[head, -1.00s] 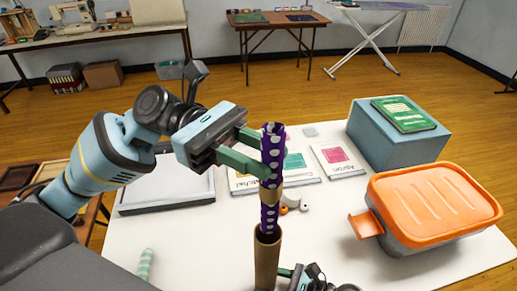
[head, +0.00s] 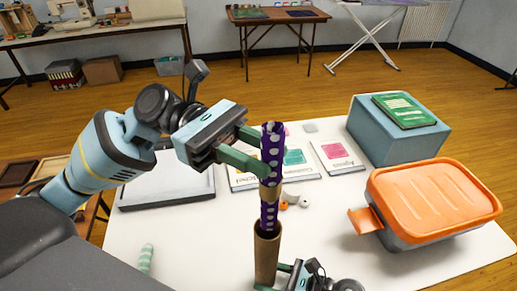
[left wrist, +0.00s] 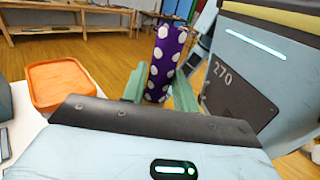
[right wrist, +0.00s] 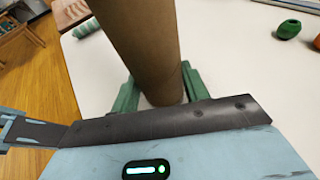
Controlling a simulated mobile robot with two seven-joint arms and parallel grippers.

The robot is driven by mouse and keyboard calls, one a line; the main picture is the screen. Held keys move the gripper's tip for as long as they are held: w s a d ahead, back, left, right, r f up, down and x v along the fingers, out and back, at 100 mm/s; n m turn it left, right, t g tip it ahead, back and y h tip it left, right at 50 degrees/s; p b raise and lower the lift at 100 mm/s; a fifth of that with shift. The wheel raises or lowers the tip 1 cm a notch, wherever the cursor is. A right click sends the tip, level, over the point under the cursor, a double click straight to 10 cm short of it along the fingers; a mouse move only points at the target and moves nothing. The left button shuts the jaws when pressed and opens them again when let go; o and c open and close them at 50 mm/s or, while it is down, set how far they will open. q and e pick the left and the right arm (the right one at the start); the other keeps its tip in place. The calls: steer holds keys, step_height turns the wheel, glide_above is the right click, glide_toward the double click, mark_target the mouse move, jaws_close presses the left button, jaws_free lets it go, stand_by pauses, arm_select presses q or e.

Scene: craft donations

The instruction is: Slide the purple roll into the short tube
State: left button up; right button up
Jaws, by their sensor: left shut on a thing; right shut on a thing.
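The purple roll (head: 269,212) with white dots and a tan band stands upright, its lower end inside the mouth of the brown cardboard tube (head: 266,258). My left gripper (head: 268,165) is shut on the roll's upper part; the roll also shows between its fingers in the left wrist view (left wrist: 165,55). My right gripper (head: 274,283) is shut on the tube near its lower end. The tube fills the middle of the right wrist view (right wrist: 150,45), between the green fingers. The roll's lower end is hidden inside the tube.
A grey box with an orange lid (head: 432,200) stands at the right of the white table (head: 335,245). A blue box (head: 398,140) with a green booklet is behind it. Cards (head: 338,156) and small spools lie behind the tube. A striped roll (head: 146,258) lies front left.

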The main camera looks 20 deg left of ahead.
arm_select(q)
steer(key=shift+f, duration=2.95)
stand_by(0.5)
steer(key=shift+f, duration=3)
steer(key=o, duration=1)
steer(key=shift+o, duration=0.2)
steer(key=w+a, duration=0.2)
steer(key=a, duration=0.9)
steer(key=shift+w+a, duration=0.15)
steer(key=shift+a, duration=0.25)
